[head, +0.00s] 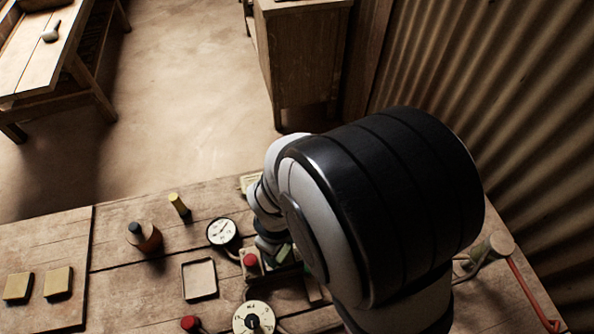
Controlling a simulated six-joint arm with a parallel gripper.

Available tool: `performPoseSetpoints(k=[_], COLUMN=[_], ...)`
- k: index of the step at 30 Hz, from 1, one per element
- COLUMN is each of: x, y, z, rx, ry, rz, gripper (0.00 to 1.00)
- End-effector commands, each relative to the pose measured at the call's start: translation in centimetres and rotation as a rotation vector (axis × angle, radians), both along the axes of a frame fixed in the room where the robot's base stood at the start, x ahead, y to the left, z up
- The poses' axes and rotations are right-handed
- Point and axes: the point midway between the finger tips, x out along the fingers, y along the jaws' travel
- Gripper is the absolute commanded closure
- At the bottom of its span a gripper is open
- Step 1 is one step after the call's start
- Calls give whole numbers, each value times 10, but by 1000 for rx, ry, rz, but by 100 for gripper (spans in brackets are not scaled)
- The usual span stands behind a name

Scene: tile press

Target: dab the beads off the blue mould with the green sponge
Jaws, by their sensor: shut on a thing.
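My arm fills the middle right of the head view and hides much of the bench beneath it. My gripper (274,246) is small and partly hidden beside the arm, low over the bench. It is shut on a small green block (284,253), which looks like the green sponge. I cannot tell whether the sponge touches anything below it. The blue mould and its beads cannot be made out; my arm covers the area right of the sponge.
Close left of my gripper are a red-knobbed block (250,262) and a round gauge (222,232). A dial (254,318), red knob (190,323), square tray (199,279), dark bottle (144,237) and yellow-topped piece (179,204) stand around. Two tan tiles (57,282) lie left. A red-handled lever (530,291) is right.

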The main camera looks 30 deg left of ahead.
Motion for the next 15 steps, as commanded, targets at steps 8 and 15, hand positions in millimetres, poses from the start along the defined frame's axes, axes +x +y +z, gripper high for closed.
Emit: performPoseSetpoints(k=[8,15], x=[0,0], y=[0,0], z=[-3,-6], rx=[-1,0], ry=[0,0], rz=[0,-1], gripper=[83,83])
